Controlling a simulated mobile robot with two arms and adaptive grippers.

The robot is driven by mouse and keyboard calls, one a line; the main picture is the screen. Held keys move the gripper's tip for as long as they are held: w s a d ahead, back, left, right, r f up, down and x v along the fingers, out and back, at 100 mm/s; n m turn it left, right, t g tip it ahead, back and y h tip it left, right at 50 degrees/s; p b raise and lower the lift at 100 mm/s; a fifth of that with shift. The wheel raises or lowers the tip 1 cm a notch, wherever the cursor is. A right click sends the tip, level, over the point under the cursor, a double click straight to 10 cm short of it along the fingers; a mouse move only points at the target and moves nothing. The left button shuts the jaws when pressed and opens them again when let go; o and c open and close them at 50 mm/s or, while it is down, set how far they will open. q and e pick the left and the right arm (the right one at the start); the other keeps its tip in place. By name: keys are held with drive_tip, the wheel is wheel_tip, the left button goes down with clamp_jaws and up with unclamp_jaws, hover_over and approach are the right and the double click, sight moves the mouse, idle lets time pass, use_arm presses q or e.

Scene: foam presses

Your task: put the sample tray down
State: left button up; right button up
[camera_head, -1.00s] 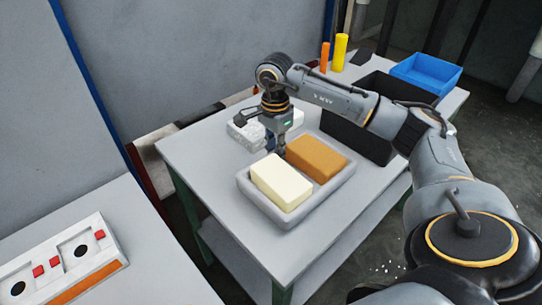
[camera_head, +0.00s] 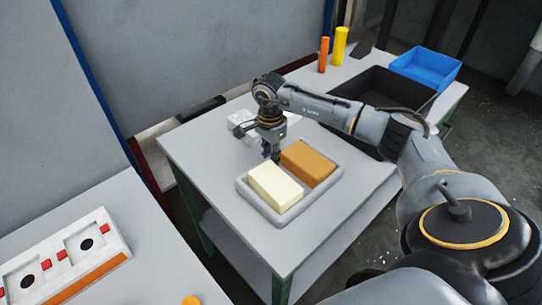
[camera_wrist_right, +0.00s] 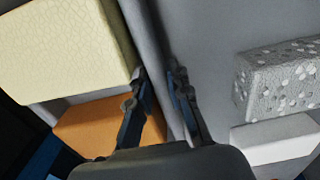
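The sample tray (camera_head: 311,208) is a grey, round-rimmed tray. It looks level and resting on the grey table in the head view. It holds a cream block (camera_head: 275,188) and an orange-brown block (camera_head: 308,163) side by side. My right gripper (camera_head: 272,157) points down at the tray's far left rim. In the right wrist view its two fingers (camera_wrist_right: 160,88) stand on either side of the grey rim and appear closed on it. The cream block (camera_wrist_right: 65,50) and the orange-brown block (camera_wrist_right: 98,125) lie left of the fingers there. My left gripper is out of view.
Pale speckled blocks (camera_wrist_right: 278,80) lie on the table just outside the tray's rim. A black bin (camera_head: 385,88), a blue bin (camera_head: 426,68), and orange (camera_head: 323,55) and yellow (camera_head: 340,46) cylinders stand behind. The table's front (camera_head: 270,240) is clear. A white panel (camera_head: 62,255) lies on another table.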

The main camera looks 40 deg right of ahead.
drive_tip(key=shift+o, duration=1.1)
drive_tip(key=shift+r, duration=0.2)
drive_tip(key=shift+w+r, duration=0.1)
drive_tip(key=shift+r, duration=0.2)
wheel_tip(320, 180, up, 11)
drive_tip(key=b, duration=0.3)
drive_tip(key=shift+r, duration=0.2)
